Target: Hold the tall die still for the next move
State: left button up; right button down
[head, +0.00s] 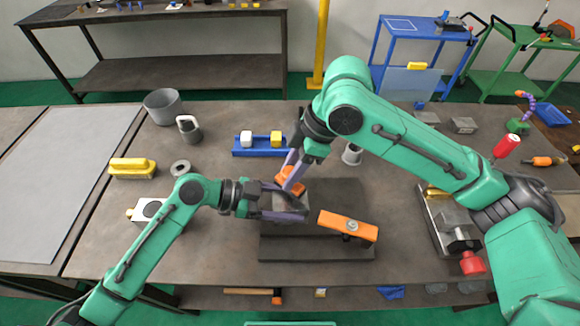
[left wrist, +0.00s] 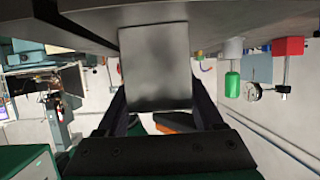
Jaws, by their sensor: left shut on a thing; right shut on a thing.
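A dark grey block (head: 287,203), which looks like the tall die, stands at the dark base plate (head: 320,247) near the middle of the bench. My left gripper (head: 283,201) comes in from the left and is shut on it, one finger on each side. In the left wrist view the block (left wrist: 156,68) fills the space between the two dark fingers. My right gripper (head: 293,174) reaches down from above and is shut on an orange piece (head: 291,184) just behind the block. The fingers partly hide that piece, and whether it touches the block is unclear.
An orange bar (head: 348,226) with a bolt lies on the plate, right of the block. A blue holder (head: 261,152) with a white and a yellow cube is behind. A grey cup (head: 164,106), a weight (head: 189,128) and a ring (head: 181,167) stand left.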

jog(key=shift+f, duration=0.7)
dwell(0.3)
jog(key=shift+s, duration=0.1)
jog(key=shift+s+d, duration=0.15)
jog(key=shift+s, duration=1.8)
jog(key=shift+f, duration=0.1)
jog(key=shift+w+f, duration=0.2)
jog(key=shift+w, duration=1.85)
jog(key=shift+r, duration=3.05)
